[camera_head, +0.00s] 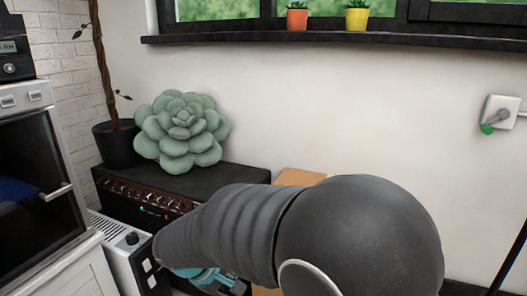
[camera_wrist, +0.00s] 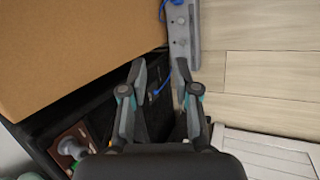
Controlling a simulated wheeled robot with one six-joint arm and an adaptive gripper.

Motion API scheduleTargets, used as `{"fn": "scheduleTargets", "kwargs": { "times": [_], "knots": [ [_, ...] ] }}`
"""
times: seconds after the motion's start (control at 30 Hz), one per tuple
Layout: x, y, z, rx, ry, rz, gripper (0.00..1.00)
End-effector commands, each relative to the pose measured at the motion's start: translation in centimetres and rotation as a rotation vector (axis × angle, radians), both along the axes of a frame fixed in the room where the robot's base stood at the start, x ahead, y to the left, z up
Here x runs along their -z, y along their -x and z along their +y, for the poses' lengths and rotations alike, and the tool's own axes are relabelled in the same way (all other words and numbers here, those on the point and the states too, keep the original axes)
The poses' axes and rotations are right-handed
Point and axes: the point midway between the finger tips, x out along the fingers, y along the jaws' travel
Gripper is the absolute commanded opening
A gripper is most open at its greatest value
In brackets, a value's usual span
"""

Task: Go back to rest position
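My gripper (camera_wrist: 160,72) is open in the wrist view, its two grey fingers apart with nothing seen between them. It points down past a cardboard box and a black surface. In the head view, only teal and dark parts of my gripper (camera_head: 205,276) show low in the picture, below my dark arm. The fingertips are hidden there. My arm stretches across the lower middle, in front of the black amplifier (camera_head: 140,194).
A green succulent cushion (camera_head: 180,132) rests on the amplifier. A cardboard box (camera_wrist: 75,50) lies beside my gripper. A grey metal piece (camera_wrist: 182,35) with a blue cable is ahead. An oven (camera_head: 30,180) and white device (camera_head: 125,250) stand left. Wooden floor (camera_wrist: 260,75) is clear.

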Motion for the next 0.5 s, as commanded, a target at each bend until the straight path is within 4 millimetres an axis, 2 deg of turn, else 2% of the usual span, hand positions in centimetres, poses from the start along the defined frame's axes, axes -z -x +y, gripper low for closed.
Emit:
{"fn": "scheduleTargets", "kwargs": {
  "times": [0.03,0.2,0.5],
  "knots": [
    [-1.5,0.8,-1.7,0.048,-0.049,0.009,0.30],
    [-4.4,3.8,-5.9,0.195,-0.202,0.033,0.30],
    [-9.4,8.7,-12.0,0.448,-0.456,-0.008,0.30]
  ]
}}
